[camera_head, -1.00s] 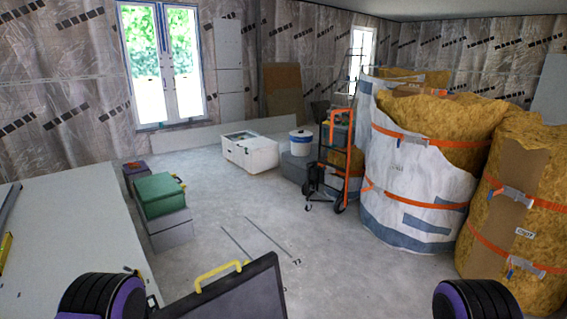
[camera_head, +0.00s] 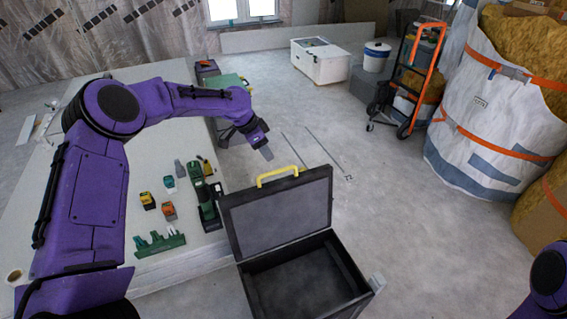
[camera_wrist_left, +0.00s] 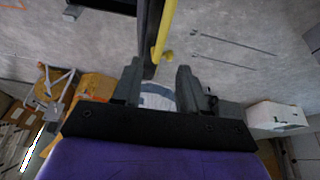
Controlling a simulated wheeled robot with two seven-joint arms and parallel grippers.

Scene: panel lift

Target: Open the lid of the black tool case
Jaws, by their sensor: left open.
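The black tool case (camera_head: 362,297) stands open at the bottom centre of the head view, its dark inside showing empty. Its lid (camera_head: 280,215) stands raised at the far side, with a yellow handle (camera_head: 279,173) on its top edge. My left gripper (camera_head: 262,148) is open, just beyond the lid's top edge, a little left of the handle in the picture. In the left wrist view, the open fingers (camera_wrist_left: 158,90) point towards the dark lid edge (camera_wrist_left: 149,40) and the yellow handle (camera_wrist_left: 164,32). Whether they touch the lid is unclear. My right gripper is out of view.
A pale table (camera_head: 95,240) on the left holds a green drill (camera_head: 205,200), a green bit holder (camera_head: 160,243) and several small items. A white box (camera_head: 320,62), an orange hand truck (camera_head: 424,60) and wrapped insulation (camera_head: 490,110) stand farther back.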

